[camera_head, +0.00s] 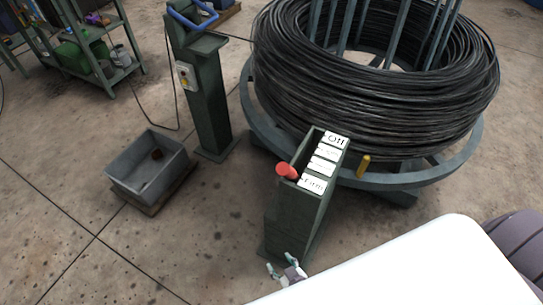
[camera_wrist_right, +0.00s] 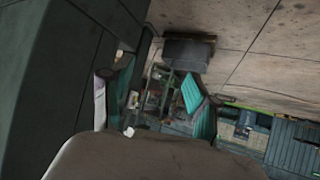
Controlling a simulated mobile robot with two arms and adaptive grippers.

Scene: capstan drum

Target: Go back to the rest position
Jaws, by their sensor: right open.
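My right gripper (camera_head: 283,266) is at the lower middle of the head view, beside the foot of a dark green lever box (camera_head: 298,222). Its fingers are apart, with nothing seen between them. In the right wrist view the teal fingers of my right gripper (camera_wrist_right: 157,88) are spread. The lever box has a red knob (camera_head: 287,170) near its near end and a row of white labels (camera_head: 323,161) on top. One label reads "Off". The knob is apart from the gripper. My left gripper is not in view.
A large coil of black wire (camera_head: 375,95) sits on a grey-blue drum frame (camera_head: 440,170), with a yellow handle (camera_head: 364,166) at its front. A grey bin (camera_head: 150,165), a green post (camera_head: 207,110) and a green shelf (camera_head: 125,72) stand left. Floor at lower left is clear.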

